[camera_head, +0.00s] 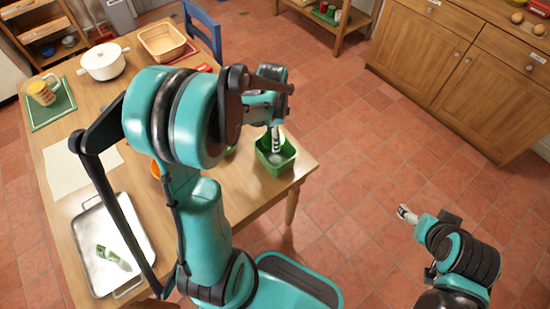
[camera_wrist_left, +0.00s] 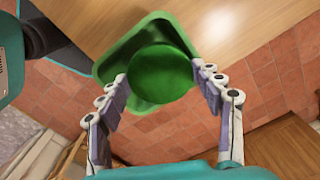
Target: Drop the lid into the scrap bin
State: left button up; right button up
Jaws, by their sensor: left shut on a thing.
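The lid (camera_wrist_left: 160,73) is a round green disc between the two fingers of my left gripper (camera_wrist_left: 160,82) in the left wrist view. The fingers are shut on its sides. The scrap bin (camera_wrist_left: 112,68) is a green open box behind the lid there. In the head view the scrap bin (camera_head: 291,166) stands near the table's right corner. My left gripper (camera_head: 275,139) points down over it; the lid is hard to make out there. My right gripper (camera_head: 403,212) is over the floor at the right, too small to tell open or shut.
The wooden table (camera_head: 255,192) also holds a metal tray (camera_head: 88,262), a white pot (camera_head: 104,62), a basket (camera_head: 163,42) and a mug (camera_head: 42,92). An orange thing (camera_head: 155,169) is partly hidden by my arm. Open floor lies between table and wooden cabinets (camera_head: 425,60).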

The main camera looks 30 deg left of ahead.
pick_arm(q)
jog(key=shift+f+b, duration=0.35)
jog(key=shift+f, duration=0.45)
jog(key=shift+r, duration=0.1)
jog(key=o, duration=0.9)
notch_tip(320, 180, up, 12)
